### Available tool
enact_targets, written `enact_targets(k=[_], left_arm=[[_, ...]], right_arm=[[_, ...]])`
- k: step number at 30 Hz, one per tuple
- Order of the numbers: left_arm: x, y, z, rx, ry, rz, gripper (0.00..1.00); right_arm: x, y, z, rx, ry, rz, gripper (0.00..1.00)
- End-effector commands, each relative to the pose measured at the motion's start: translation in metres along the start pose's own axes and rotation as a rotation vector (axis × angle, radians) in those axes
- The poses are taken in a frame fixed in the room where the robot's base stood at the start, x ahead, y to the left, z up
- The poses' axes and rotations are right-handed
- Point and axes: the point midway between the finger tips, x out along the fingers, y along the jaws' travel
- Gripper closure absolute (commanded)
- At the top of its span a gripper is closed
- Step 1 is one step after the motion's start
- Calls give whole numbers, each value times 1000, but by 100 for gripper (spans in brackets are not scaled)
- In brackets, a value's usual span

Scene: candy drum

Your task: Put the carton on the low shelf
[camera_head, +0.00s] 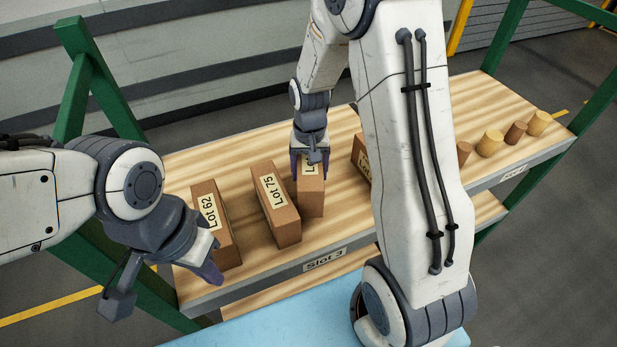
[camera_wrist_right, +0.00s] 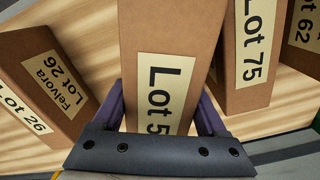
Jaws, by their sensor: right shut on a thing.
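My right gripper (camera_head: 309,160) reaches over the rack's upper board and is shut on a brown carton (camera_head: 311,198). In the right wrist view, its purple fingers (camera_wrist_right: 162,112) flank this carton (camera_wrist_right: 168,40), whose label reads "Lot 5" with the rest hidden. The carton looks upright; I cannot tell whether it touches the board. A low shelf (camera_head: 490,212) of pale wood shows in part beneath the upper board. My left gripper (camera_head: 207,268) is at the board's front left, in front of the Lot 62 carton; its finger opening is unclear.
The Lot 75 carton (camera_head: 278,207) stands close beside the held one; the Lot 62 carton (camera_head: 222,232) is farther left. A Lot 26 carton (camera_wrist_right: 45,80) stands on the other side. Several small cylinders (camera_head: 490,143) sit at right. A green post (camera_head: 95,85) bounds the rack.

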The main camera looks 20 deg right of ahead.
Motion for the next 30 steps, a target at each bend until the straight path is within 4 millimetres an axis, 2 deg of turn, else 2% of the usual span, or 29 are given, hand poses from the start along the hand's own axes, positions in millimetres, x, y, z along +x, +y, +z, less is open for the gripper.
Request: enact_targets(k=[12,23,24,26,30], left_arm=[[-16,1,-1,3,0,0,100],[-12,1,-1,2,0,0,100],[-12,1,-1,2,0,0,100],[-13,1,-1,2,0,0,100],[-13,1,-1,2,0,0,100]], right_arm=[[40,-1,-1,2,0,0,100],[45,-1,-1,2,2,-1,100],[46,-1,-1,1,1,0,21],[44,-1,-1,1,1,0,0],[44,-1,-1,1,1,0,0]])
